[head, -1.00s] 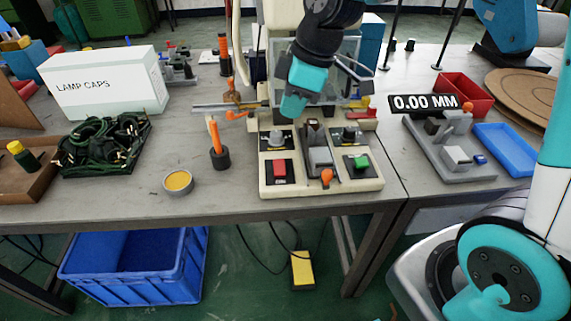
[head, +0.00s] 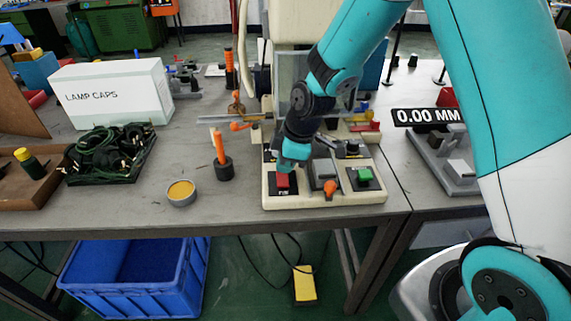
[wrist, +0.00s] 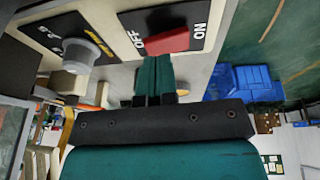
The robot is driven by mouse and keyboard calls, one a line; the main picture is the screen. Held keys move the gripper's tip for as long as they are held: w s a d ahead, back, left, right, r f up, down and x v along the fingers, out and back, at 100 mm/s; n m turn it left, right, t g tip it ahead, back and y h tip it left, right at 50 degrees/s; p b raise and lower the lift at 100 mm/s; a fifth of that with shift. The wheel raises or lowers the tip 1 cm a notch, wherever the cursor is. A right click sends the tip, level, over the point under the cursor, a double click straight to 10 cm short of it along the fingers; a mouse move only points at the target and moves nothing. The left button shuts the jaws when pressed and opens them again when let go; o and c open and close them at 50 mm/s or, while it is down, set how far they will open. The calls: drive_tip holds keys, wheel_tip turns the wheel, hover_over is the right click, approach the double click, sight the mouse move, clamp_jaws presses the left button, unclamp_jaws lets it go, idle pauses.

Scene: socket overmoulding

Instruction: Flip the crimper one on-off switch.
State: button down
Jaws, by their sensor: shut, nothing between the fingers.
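The crimper one on-off switch is a red rocker (head: 283,181) on a black plate at the front left of the cream machine base (head: 325,200). In the wrist view the red rocker (wrist: 167,42) lies between the words OFF and ON. My gripper (head: 286,165) is just above and behind the rocker in the head view, pointing down. In the wrist view its fingers (wrist: 153,62) are together and empty, with the tips at the rocker's edge towards the OFF side. I cannot tell whether they touch it.
A grey knob (wrist: 82,55) sits beside the switch. A green switch (head: 364,176) and an orange-tipped lever (head: 330,188) are to the right on the base. An orange-handled tool in a black holder (head: 223,168) and a yellow-filled tin (head: 181,192) stand on the left.

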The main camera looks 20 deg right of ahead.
drive_tip(key=shift+f, duration=0.35)
drive_tip(key=shift+w, duration=0.1)
drive_tip(key=shift+w+d+f+g+y+p, duration=0.15)
drive_tip(key=shift+w+f+g+y+p, duration=0.15)
drive_tip(key=shift+g+p, duration=0.4)
drive_tip(key=shift+w+f+g+p, duration=0.15)
drive_tip(key=shift+g+p, duration=0.65)
drive_tip(key=shift+f+y, duration=0.15)
drive_tip(key=shift+y, duration=0.15)
drive_tip(key=shift+w+d+f+m+g, duration=0.1)
drive_tip(key=shift+d+f+m+g, duration=0.1)
drive_tip(key=shift+m+g, duration=0.1)
drive_tip(key=shift+a, duration=0.1)
